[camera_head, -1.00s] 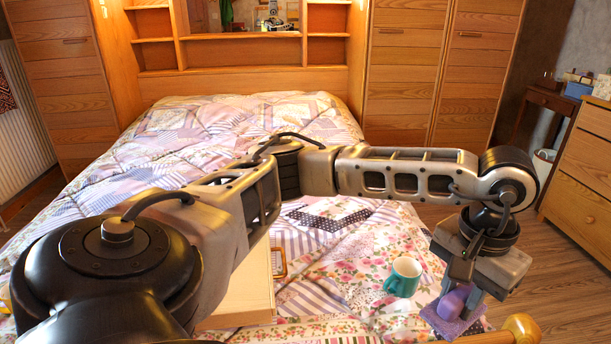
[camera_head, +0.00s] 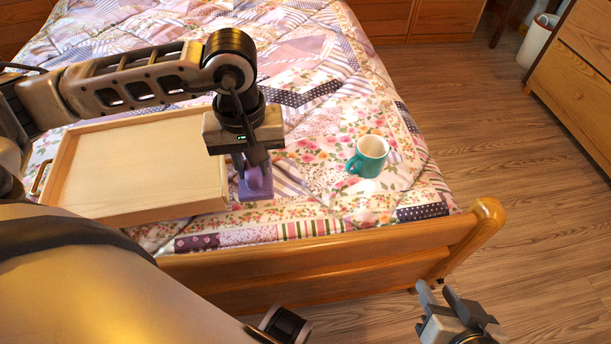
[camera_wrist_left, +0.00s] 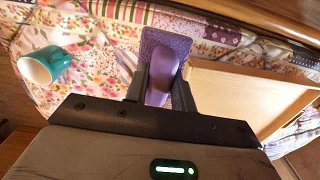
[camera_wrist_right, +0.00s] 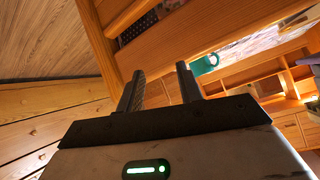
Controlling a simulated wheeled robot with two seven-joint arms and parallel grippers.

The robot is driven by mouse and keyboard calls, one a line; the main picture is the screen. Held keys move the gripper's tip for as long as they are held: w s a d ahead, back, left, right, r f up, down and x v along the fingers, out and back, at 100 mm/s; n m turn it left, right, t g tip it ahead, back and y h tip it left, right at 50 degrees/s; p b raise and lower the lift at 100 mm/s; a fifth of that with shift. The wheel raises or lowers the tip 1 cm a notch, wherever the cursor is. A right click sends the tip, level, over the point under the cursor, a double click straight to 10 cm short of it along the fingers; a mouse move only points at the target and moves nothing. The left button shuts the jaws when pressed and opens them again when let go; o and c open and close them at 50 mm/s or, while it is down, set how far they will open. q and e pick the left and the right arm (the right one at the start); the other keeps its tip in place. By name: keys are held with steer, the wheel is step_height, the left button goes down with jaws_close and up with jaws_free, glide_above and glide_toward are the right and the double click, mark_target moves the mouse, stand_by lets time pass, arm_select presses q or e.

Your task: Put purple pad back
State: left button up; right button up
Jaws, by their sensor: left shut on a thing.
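My left gripper (camera_head: 248,168) is shut on the purple pad (camera_head: 250,190) and holds it by its rounded purple handle, above the bed beside the tray's right edge. In the left wrist view the pad (camera_wrist_left: 165,42) lies flat beyond the fingertips, with its handle (camera_wrist_left: 163,72) between the fingers. A shallow wooden tray (camera_head: 100,170) with a pale bottom rests on the bed, left of the pad. My right gripper (camera_head: 447,298) is open and empty, low in front of the bed's footboard; its two fingers stand apart in the right wrist view (camera_wrist_right: 163,88).
A teal mug (camera_head: 367,157) stands on the patchwork quilt (camera_head: 310,110), right of the left gripper. The wooden footboard (camera_head: 330,262) runs across the front, ending in a rounded post (camera_head: 487,212). A dresser (camera_head: 590,85) stands at right. The floor between is clear.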

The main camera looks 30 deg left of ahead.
arm_select(q)
steer(key=w+d+f+b, duration=0.1)
steer(key=w+f, duration=0.2)
steer(key=w, duration=0.1)
steer(key=w+d+f+b, duration=0.1)
steer(key=w+f, duration=0.2)
steer(key=w, duration=0.1)
steer(key=w+d+f, duration=0.1)
steer(key=w+f, duration=0.2)
steer(key=w, duration=0.1)
steer(key=shift+w+f+b, duration=0.15)
steer(key=shift+w+b, duration=0.1)
steer(key=shift+b, duration=0.15)
steer(key=shift+w+d+f, duration=0.1)
steer(key=shift+w+f, duration=0.15)
steer(key=shift+f, duration=0.1)
step_height(320, 180, down, 2)
steer(key=shift+w+f+b, duration=0.1)
steer(key=shift+f+b, duration=0.15)
steer(key=shift+b, duration=0.3)
steer(key=shift+f, duration=0.55)
steer(key=o, duration=1)
steer(key=shift+c, duration=0.2)
arm_select(e)
steer(key=r, duration=0.1)
steer(key=r+t+y, duration=0.1)
steer(key=w+a+r+t, duration=0.1)
steer(key=shift+a, duration=0.1)
